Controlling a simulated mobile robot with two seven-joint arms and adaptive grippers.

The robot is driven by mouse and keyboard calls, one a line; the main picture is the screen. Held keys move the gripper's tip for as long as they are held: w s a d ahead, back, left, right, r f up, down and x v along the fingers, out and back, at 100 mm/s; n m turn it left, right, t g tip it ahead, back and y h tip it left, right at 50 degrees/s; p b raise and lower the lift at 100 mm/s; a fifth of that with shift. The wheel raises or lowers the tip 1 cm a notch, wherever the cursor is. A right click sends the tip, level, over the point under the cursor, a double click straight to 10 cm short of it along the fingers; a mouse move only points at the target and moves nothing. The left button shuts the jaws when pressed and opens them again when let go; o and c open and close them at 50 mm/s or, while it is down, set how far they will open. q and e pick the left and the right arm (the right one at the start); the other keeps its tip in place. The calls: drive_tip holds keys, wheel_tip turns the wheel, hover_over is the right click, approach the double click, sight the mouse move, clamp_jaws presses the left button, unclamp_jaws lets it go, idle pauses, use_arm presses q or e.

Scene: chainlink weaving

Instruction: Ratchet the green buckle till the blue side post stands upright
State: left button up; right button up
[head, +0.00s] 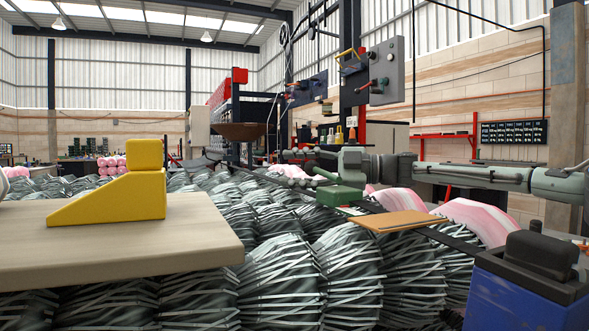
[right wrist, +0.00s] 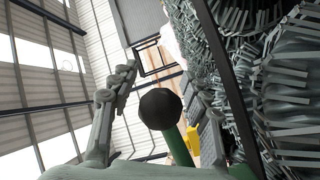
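The green buckle (head: 341,195) sits on a dark strap (head: 455,233) above the grey mesh rolls in the head view. A green lever with a black round knob (right wrist: 160,108) shows in the right wrist view. My right gripper (head: 298,168) is at the buckle, its fingers spread to either side of the lever, with gaps visible in the wrist view. A blue block with a black top (head: 525,295), possibly the blue side post, is at the lower right; its top edge slopes and its base is cut off. My left gripper is not in view.
A pale board (head: 130,240) with a yellow wedge and block (head: 125,190) fills the left foreground. A thin tan board (head: 398,220) lies by the strap. Grey mesh rolls (head: 280,275) crowd the floor below. Pink-and-white rolls (head: 475,217) lie behind the strap.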

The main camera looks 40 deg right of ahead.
clamp_jaws()
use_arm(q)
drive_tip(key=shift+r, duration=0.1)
use_arm(e)
drive_tip(key=shift+r, duration=0.1)
